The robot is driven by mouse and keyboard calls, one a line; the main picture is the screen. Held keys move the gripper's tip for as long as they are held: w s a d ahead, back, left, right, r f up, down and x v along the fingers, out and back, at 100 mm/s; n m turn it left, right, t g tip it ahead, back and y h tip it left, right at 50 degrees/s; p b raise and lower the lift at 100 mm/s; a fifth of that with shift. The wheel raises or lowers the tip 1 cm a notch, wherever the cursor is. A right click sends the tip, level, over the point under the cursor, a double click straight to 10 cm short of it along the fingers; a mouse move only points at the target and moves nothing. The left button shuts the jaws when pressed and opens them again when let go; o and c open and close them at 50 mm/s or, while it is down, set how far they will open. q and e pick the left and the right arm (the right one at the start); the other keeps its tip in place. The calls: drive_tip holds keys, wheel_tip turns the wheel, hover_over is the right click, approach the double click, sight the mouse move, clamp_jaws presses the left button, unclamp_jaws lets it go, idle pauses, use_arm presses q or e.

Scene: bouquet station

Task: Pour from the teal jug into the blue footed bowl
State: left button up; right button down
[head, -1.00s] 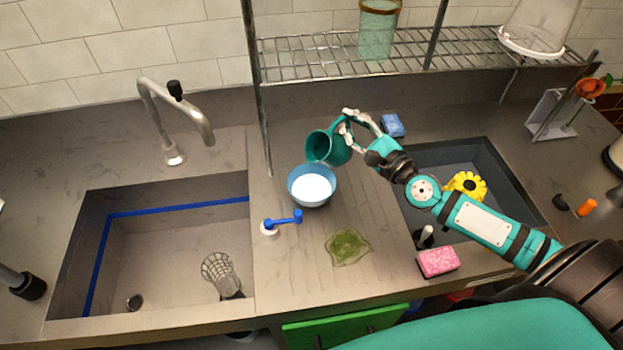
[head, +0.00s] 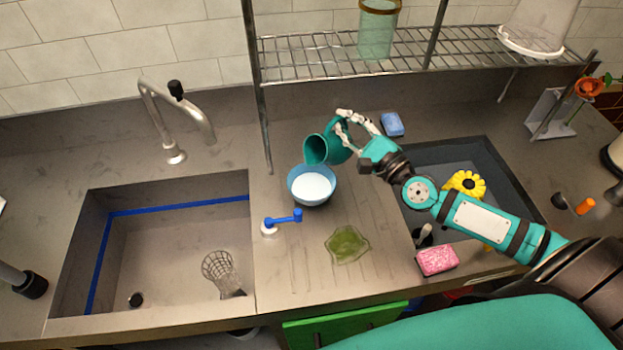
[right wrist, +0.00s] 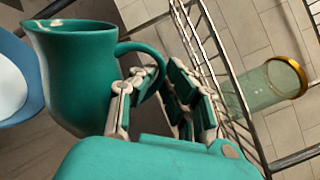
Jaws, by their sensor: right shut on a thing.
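The teal jug (head: 318,149) is tilted to the left with its mouth over the back rim of the blue footed bowl (head: 309,196). My right gripper (head: 343,120) is shut on the jug's handle. In the right wrist view the jug (right wrist: 85,75) and its handle between the fingers (right wrist: 160,95) show large, with the blue bowl (right wrist: 20,85) at the left edge. The bowl stands on the counter and holds a white content with a wide surface. No stream between jug and bowl can be made out. My left gripper is not in view.
Sinks lie on both sides. A wire shelf (head: 300,58) runs behind, holding a glass (head: 377,30).

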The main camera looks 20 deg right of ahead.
drive_tip(key=shift+a+r+n, duration=0.1)
drive_tip(key=shift+a+n, duration=0.2)
drive_tip(key=shift+n, duration=0.3)
drive_tip(key=shift+d, duration=0.2)
drive_tip(key=shift+w+d, duration=0.35)
drive_tip(key=shift+d, duration=0.2)
drive_tip(key=shift+w+d, duration=0.3)
drive_tip(key=shift+d, duration=0.2)
drive_tip(key=shift+n, duration=0.3)
idle(0.6)
drive_tip(key=shift+w+d+f+m+h+b, duration=0.15)
drive_tip(key=shift+d+m, duration=0.3)
drive_tip(key=shift+m, duration=0.7)
drive_tip(key=shift+w+d+f+m+h+b, duration=0.2)
drive_tip(key=shift+d+m, duration=0.25)
drive_tip(key=shift+m, duration=0.65)
drive_tip(key=shift+d+f+m+h+b, duration=0.2)
drive_tip(key=shift+d+m, duration=0.25)
drive_tip(key=shift+m, duration=0.7)
